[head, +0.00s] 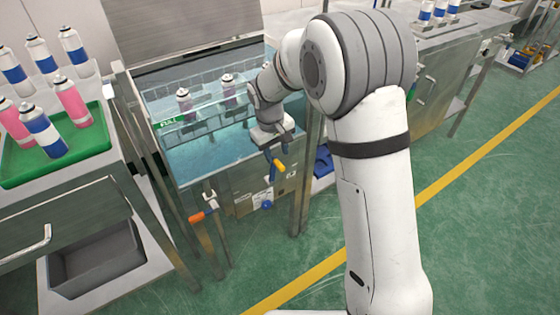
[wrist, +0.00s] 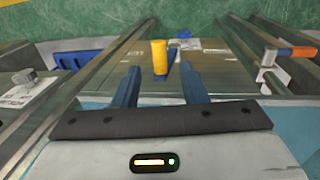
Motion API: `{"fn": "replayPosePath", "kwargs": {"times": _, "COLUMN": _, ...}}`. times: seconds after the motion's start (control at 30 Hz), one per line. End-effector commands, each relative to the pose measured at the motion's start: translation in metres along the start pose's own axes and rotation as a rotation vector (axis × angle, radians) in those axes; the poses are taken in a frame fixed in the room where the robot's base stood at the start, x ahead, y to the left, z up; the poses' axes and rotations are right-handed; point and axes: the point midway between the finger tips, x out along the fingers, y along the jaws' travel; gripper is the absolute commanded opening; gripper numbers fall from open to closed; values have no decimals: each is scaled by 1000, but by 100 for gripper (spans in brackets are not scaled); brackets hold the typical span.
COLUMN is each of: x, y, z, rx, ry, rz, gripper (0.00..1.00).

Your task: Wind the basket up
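My gripper (head: 271,163) is above the tank's front edge, beside the crank. In the wrist view its two blue fingers (wrist: 160,72) are spread, with the yellow grip between their tips. I see gaps on both sides of it. The crank's arm and pivot are mostly hidden.
An orange-handled valve (head: 196,217) is on the tank's front left and shows right in the wrist view (wrist: 298,51). A green tray (head: 88,150) of spray cans stands on the left bench. A steel post (head: 305,185) rises close right of the crank.

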Motion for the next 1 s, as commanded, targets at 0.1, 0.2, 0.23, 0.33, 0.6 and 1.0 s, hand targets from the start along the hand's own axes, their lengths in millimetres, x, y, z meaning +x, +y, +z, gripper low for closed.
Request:
{"fn": "replayPosePath", "kwargs": {"times": 0.1, "x": 22, "y": 0, "z": 1, "rx": 1, "ry": -3, "rz": 0, "gripper": 39}}
{"fn": "replayPosePath", "kwargs": {"times": 0.2, "x": 33, "y": 0, "z": 1, "rx": 2, "ry": -3, "rz": 0, "gripper": 39}}
{"fn": "replayPosePath", "kwargs": {"times": 0.23, "x": 36, "y": 1, "z": 1, "rx": 2, "ry": -3, "rz": 0, "gripper": 39}}
{"fn": "replayPosePath", "kwargs": {"times": 0.33, "x": 41, "y": 1, "z": 1, "rx": 2, "ry": -2, "rz": 0, "gripper": 39}}
{"fn": "replayPosePath", "kwargs": {"times": 0.6, "x": 42, "y": 1, "z": 1, "rx": 3, "ry": -1, "rz": 0, "gripper": 39}}
{"fn": "replayPosePath", "kwargs": {"times": 1.0, "x": 42, "y": 2, "z": 1, "rx": 3, "ry": -1, "rz": 0, "gripper": 7}}
